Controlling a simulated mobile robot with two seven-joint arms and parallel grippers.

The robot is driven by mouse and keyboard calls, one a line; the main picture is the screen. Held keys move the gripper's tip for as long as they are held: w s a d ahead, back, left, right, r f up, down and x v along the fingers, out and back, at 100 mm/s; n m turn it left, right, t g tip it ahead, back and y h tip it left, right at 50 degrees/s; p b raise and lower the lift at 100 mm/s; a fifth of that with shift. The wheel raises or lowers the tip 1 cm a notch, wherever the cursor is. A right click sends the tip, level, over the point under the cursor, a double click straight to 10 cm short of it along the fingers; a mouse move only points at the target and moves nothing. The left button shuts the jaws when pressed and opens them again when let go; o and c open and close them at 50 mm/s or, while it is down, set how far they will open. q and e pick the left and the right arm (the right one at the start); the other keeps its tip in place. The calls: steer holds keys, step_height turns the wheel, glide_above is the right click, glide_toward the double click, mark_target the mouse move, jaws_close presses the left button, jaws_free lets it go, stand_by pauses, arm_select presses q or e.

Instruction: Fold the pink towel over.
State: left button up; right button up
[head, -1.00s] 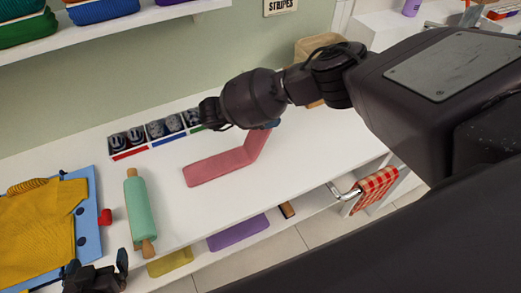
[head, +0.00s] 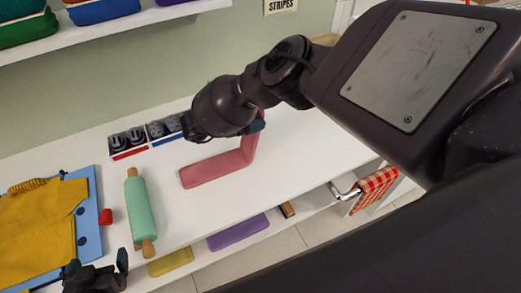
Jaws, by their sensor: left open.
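The pink towel (head: 212,170) lies as a long narrow strip on the white shelf top. Its right part bends up and rises toward my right gripper (head: 256,126). My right gripper, mostly hidden under its own wrist, is shut on that raised end of the towel. The left part of the towel lies flat. My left gripper (head: 97,277) is at the bottom left, open and empty, in front of the rolling pin and away from the towel.
A green rolling pin (head: 140,212) lies left of the towel. A yellow knit garment (head: 38,225) on a blue board (head: 91,215) is further left. Sock boxes (head: 128,143) stand along the back wall. Purple (head: 237,232) and yellow (head: 170,262) cloths lie on the lower shelf.

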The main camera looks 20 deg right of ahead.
steer(key=shift+a+r, duration=0.1)
steer(key=shift+a, duration=0.1)
steer(key=shift+s+a+r+h, duration=0.1)
steer(key=shift+a+h, duration=0.7)
steer(key=shift+a, duration=1.15)
